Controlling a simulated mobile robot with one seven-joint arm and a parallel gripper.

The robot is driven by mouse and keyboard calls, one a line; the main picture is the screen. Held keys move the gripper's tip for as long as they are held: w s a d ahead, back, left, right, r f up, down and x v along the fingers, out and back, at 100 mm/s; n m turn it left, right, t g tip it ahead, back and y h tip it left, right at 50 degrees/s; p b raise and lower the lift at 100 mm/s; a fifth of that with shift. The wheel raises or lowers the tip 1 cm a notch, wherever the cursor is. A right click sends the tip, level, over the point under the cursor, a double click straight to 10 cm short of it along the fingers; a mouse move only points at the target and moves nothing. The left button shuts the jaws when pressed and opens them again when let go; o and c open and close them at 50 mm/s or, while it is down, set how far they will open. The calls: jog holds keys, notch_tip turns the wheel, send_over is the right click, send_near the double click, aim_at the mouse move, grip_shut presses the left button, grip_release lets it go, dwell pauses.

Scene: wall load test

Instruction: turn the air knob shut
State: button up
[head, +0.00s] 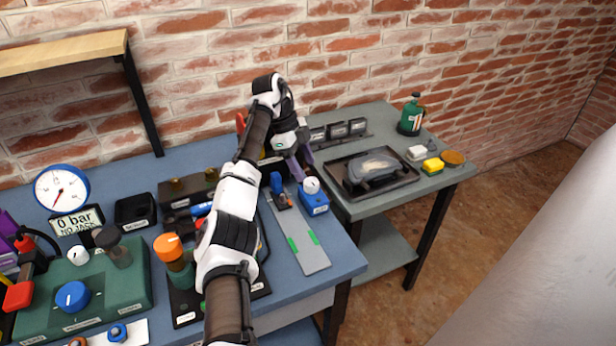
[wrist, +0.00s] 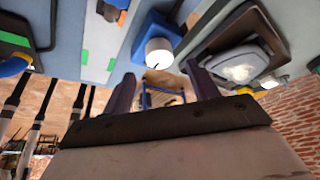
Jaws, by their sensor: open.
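My gripper (head: 299,166) has purple fingers and is open, with nothing between them; it also shows in the wrist view (wrist: 163,85). It hangs over the right part of the blue bench, close behind a small blue box (head: 315,204) with a white round knob (head: 311,186) on top. In the wrist view the white knob (wrist: 159,53) lies just beyond the fingertips, apart from them. A green unit (head: 120,282) at the left carries a blue knob (head: 72,296) and a small white knob (head: 78,255). I cannot read which knob is labelled air.
A grey strip with green marks (head: 301,240) lies beside the blue box. A gauge (head: 62,188) and an orange-capped bottle (head: 172,258) stand at left. A black tray (head: 403,187) sits on the grey table. The brick wall is behind. My arm hides the bench's middle.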

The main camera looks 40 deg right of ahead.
jog(key=v, duration=0.9)
jog(key=shift+p, duration=0.3)
